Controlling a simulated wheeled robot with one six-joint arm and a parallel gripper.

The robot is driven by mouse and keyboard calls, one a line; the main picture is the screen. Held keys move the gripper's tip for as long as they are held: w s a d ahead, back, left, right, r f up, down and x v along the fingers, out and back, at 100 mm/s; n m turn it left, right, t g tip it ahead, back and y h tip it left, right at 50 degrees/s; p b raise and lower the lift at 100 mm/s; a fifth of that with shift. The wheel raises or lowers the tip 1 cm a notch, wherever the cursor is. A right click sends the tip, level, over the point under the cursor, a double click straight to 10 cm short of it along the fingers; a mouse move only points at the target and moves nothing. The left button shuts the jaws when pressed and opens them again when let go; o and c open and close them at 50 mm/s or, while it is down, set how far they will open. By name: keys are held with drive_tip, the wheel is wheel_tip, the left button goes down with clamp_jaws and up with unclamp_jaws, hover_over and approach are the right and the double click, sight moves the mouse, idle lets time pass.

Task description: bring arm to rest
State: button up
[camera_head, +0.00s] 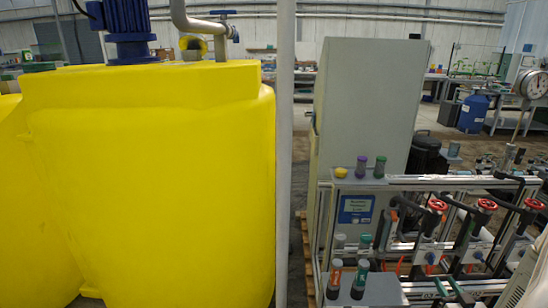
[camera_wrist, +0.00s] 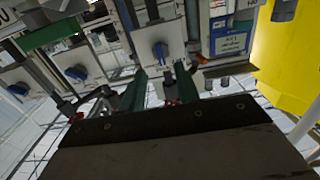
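My gripper (camera_wrist: 160,82) shows in the wrist view, with two dark green fingers reaching up from a dark plate. The fingers stand apart, and I see nothing held between them. Beyond the fingers is the skid panel with blue-handled valves (camera_wrist: 160,50), seen turned over.
A large yellow tank (camera_head: 150,180) fills the left, also at the wrist view's right edge (camera_wrist: 285,45). A grey cabinet (camera_head: 370,95) stands behind the skid. Red handwheels (camera_head: 487,204) and pipes crowd the right. Capped bottles (camera_head: 335,278) stand on a lower shelf.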

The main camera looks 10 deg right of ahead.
drive_tip(key=s+f+m+g+y, duration=0.1)
drive_tip(key=s+f+g+y, duration=0.1)
drive_tip(key=s+f+g, duration=0.7)
drive_tip(key=a+r+g+y, duration=0.1)
drive_tip(key=a+r+g, duration=0.55)
drive_tip(key=r, duration=0.65)
drive_tip(key=a+r+g, duration=0.4)
drive_tip(key=a+r, duration=0.5)
drive_tip(key=r, duration=0.5)
drive_tip(key=s+a+r+n+t, duration=0.1)
drive_tip(key=s+a+r, duration=0.3)
drive_tip(key=a+r, duration=0.5)
drive_tip(key=s+a+r+n+t+y, duration=0.1)
drive_tip(key=s+a+r, duration=0.3)
drive_tip(key=a+r, duration=0.5)
drive_tip(key=a+n+t, duration=0.1)
drive_tip(key=a, duration=0.1)
drive_tip(key=shift+a+r+n, duration=0.25)
drive_tip(key=shift+a+n, duration=0.1)
drive_tip(key=shift+n, duration=0.05)
drive_tip(key=shift+t, duration=0.25)
